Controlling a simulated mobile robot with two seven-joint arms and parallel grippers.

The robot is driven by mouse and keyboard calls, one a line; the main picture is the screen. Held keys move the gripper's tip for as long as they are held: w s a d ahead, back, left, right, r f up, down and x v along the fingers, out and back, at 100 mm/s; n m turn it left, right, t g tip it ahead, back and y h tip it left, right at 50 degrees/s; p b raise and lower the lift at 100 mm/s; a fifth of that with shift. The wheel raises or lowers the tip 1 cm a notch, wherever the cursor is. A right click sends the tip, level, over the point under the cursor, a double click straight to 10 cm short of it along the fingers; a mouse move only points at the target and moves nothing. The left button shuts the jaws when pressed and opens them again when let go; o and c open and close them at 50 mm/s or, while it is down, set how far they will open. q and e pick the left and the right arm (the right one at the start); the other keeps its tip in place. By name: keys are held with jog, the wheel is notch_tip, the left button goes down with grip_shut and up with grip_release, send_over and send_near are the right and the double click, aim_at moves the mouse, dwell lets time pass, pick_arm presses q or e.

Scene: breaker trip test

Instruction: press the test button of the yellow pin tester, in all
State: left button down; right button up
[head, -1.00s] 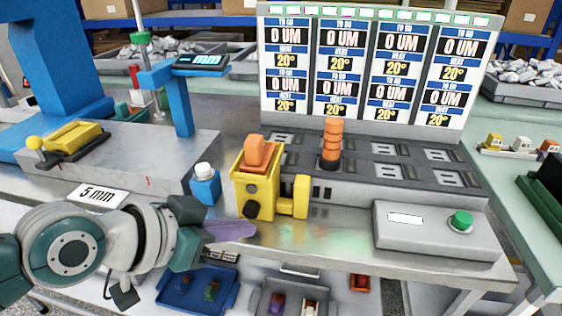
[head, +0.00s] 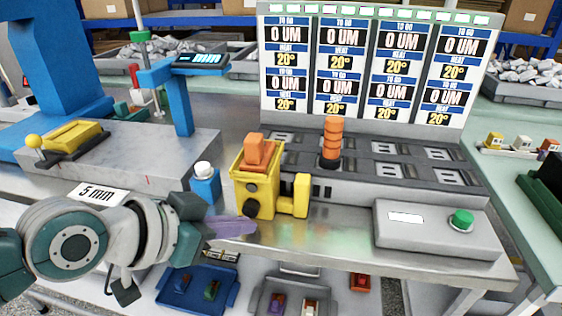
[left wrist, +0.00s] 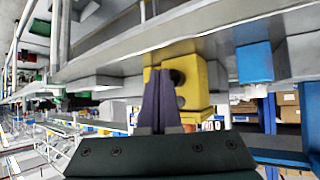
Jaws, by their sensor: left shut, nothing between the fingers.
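The yellow pin tester (head: 265,192) stands at the front edge of the metal bench, with an orange block (head: 258,150) on top. A dark round button (head: 251,209) shows low on its front face. My left gripper (head: 254,227) is shut and empty, its purple fingers pointing right, with the tips just below and close to that button. In the left wrist view the tester (left wrist: 204,88) is beyond the shut fingers (left wrist: 160,72), which partly cover its face; a dark round part (left wrist: 178,78) shows beside them. I cannot tell whether the tips touch it. My right gripper is out of view.
A blue block with a white cap (head: 205,184) stands just left of the tester. A grey box with a green button (head: 461,221) sits at right. An orange stack (head: 332,143) stands behind. Blue and grey trays (head: 198,290) lie below the bench edge.

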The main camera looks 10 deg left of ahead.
pick_arm(q)
jog(key=shift+w, duration=0.3)
jog(key=shift+w+b, duration=0.6)
dwell(0.7)
jog(key=shift+s, duration=0.1)
jog(key=shift+s+r+p, duration=0.15)
jog(key=shift+s+p, duration=0.4)
jog(key=shift+p, duration=0.2)
jog(key=shift+s, duration=0.35)
jog(key=shift+s+a+p, duration=0.1)
jog(key=shift+s+p, duration=1.65)
jog(key=shift+s, duration=0.75)
